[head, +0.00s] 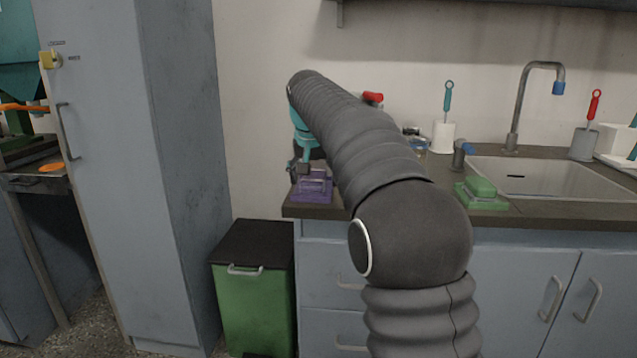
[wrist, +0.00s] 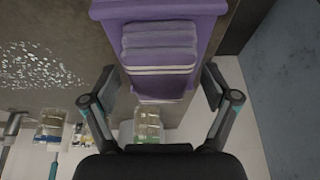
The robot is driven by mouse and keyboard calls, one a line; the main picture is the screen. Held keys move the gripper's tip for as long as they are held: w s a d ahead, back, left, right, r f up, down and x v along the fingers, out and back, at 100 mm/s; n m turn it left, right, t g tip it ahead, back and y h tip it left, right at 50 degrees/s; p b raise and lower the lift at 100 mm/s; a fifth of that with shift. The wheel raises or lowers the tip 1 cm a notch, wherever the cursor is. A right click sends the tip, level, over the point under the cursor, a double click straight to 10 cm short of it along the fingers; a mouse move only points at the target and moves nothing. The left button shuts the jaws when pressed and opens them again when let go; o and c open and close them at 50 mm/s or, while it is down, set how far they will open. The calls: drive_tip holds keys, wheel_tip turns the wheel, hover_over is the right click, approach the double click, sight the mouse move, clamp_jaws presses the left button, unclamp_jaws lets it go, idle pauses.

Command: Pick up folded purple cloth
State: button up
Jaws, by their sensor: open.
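The folded purple cloth (wrist: 160,45), with pale stripes, lies stacked on a purple tray (wrist: 205,8). In the head view the cloth (head: 316,182) and tray (head: 312,198) are at the counter's left end, partly hidden by my gripper (head: 304,168). In the wrist view my gripper (wrist: 159,85) is open, one finger on each side of the cloth's lower part. Gaps show between the fingers and the cloth. Nothing is held.
The counter (head: 545,210) carries a green sponge (head: 481,186) on a green tray, a sink (head: 560,178) and brush holders. A green bin (head: 252,300) stands left of the counter, beside a tall cabinet (head: 180,130).

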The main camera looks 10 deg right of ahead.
sight(317, 172)
drive_tip(key=shift+f, duration=0.1)
drive_tip(key=shift+c, duration=0.2)
drive_tip(key=c, duration=1.2)
drive_tip(key=shift+r, duration=0.55)
drive_tip(key=r, duration=0.2)
drive_tip(key=r+p, duration=0.1)
drive_tip(key=r, duration=0.1)
drive_tip(key=shift+s+d+r, duration=0.1)
drive_tip(key=shift+d+r, duration=0.05)
drive_tip(key=shift+d, duration=0.05)
drive_tip(key=s+d+r+p, duration=0.1)
drive_tip(key=s+d+r, duration=0.4)
drive_tip(key=d, duration=0.4)
drive_tip(key=shift+s+d+r, duration=0.3)
drive_tip(key=shift+d+r, duration=0.05)
drive_tip(key=shift+r, duration=0.25)
